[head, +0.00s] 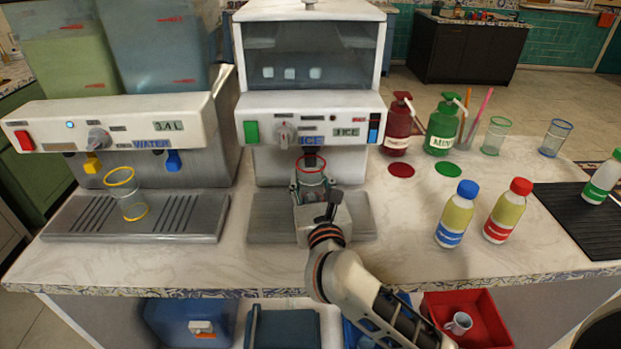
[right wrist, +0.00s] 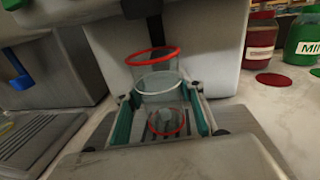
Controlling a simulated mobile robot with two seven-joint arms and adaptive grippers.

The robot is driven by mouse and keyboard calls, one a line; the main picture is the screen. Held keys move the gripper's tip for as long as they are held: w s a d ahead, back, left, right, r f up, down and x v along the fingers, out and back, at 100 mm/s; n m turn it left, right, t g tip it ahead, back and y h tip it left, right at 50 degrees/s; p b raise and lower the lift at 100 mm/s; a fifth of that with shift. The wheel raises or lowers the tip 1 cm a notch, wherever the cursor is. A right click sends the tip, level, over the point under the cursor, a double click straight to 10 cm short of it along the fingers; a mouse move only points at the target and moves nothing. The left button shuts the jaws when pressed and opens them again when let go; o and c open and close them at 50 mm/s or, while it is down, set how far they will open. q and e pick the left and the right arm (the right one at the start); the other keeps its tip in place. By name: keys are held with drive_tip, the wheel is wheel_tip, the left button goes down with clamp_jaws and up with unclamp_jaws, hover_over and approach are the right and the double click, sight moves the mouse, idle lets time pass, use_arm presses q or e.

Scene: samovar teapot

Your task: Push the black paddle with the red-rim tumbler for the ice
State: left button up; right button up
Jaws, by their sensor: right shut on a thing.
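The red-rim tumbler (head: 311,174) is clear and upright under the ICE label of the middle dispenser (head: 310,105). My right gripper (head: 310,189) is shut around it from the front. In the right wrist view the tumbler (right wrist: 160,88) sits between the teal-lined fingers of my right gripper (right wrist: 163,118), its red rim above them. The black paddle (head: 311,158) hangs from the ice dispenser at the far side of the rim. It also shows in the right wrist view (right wrist: 157,30), behind the rim. I cannot tell whether rim and paddle touch. No ice shows in the tumbler. My left gripper is not in view.
A yellow-rim tumbler (head: 128,195) stands on the water dispenser's drip tray (head: 60,222) at left. Maroon (head: 398,125) and green (head: 442,125) pump bottles stand right of the ice dispenser. Two capped bottles (head: 457,215) (head: 508,212) stand nearer the front. The counter's front middle-left is clear.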

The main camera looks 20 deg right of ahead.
sight(310, 190)
drive_tip(key=shift+s+a+p, duration=0.1)
drive_tip(key=shift+s+a, duration=0.1)
drive_tip(key=shift+s, duration=0.55)
drive_tip(key=shift+s+a+p, duration=0.15)
drive_tip(key=shift+s+a, duration=0.1)
drive_tip(key=shift+s, duration=0.55)
drive_tip(key=shift+s+a+p, duration=0.1)
drive_tip(key=shift+s+a, duration=0.1)
drive_tip(key=shift+s, duration=0.55)
drive_tip(key=shift+s+a, duration=0.1)
drive_tip(key=shift+s, duration=0.15)
drive_tip(key=shift+s+a, duration=0.45)
drive_tip(key=shift+s, duration=1.1)
drive_tip(key=shift+s+a, duration=0.4)
drive_tip(key=shift+s, duration=1.1)
drive_tip(key=shift+s+a, duration=0.45)
drive_tip(key=shift+s, duration=1.1)
